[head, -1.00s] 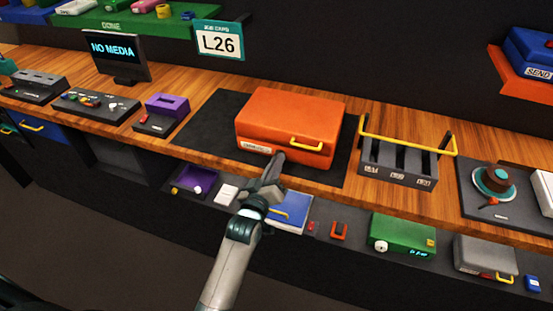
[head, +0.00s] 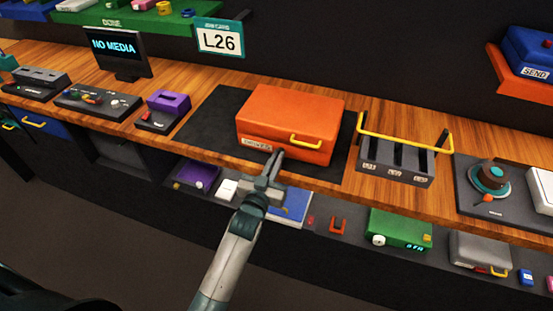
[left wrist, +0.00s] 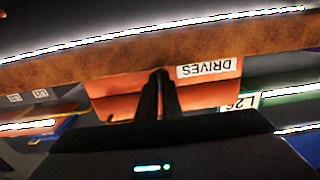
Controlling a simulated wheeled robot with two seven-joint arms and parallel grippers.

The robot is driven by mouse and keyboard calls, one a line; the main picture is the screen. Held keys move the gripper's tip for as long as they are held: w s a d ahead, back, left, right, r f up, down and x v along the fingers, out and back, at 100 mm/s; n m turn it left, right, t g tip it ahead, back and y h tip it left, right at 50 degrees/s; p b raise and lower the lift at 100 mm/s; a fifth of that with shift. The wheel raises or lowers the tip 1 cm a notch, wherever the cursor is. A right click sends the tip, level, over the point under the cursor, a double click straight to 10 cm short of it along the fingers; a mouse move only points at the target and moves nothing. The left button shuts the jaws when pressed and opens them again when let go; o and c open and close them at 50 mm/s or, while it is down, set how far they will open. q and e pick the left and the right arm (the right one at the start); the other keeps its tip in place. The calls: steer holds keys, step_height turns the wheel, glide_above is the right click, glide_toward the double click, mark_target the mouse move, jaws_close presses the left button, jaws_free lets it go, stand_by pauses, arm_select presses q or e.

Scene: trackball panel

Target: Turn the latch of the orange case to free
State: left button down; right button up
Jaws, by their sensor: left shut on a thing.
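The orange case (head: 292,115) lies closed on a dark mat on the wooden bench. Its front has a yellow handle (head: 306,140) and a white DRIVES label (head: 257,143), which also shows upside down in the left wrist view (left wrist: 206,68). My left gripper (head: 274,156) reaches the case's front face between label and handle. Its fingers are shut on the latch, which they hide, so its angle cannot be told. In the left wrist view the fingertips (left wrist: 160,76) stand close together against the orange front (left wrist: 112,92). My right gripper is not in view.
A grey rack with a yellow bar (head: 396,160) stands right of the case. A purple device (head: 165,110) stands to the left. A lower shelf under the bench edge holds a blue item (head: 296,207) and a green box (head: 400,228). Bare dark mat (head: 207,126) lies left of the case.

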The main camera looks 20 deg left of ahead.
arm_select(q)
steer(key=shift+f, duration=0.1)
steer(key=c, duration=2.2)
jaws_free()
steer(key=shift+s, duration=0.1)
steer(key=shift+s, duration=0.4)
steer(key=shift+s+a+b, duration=0.15)
steer(key=shift+s+b, duration=1)
steer(key=shift+s, duration=3)
steer(key=shift+s+a+b, duration=0.15)
steer(key=shift+s+b, duration=0.95)
steer(key=shift+s, duration=3)
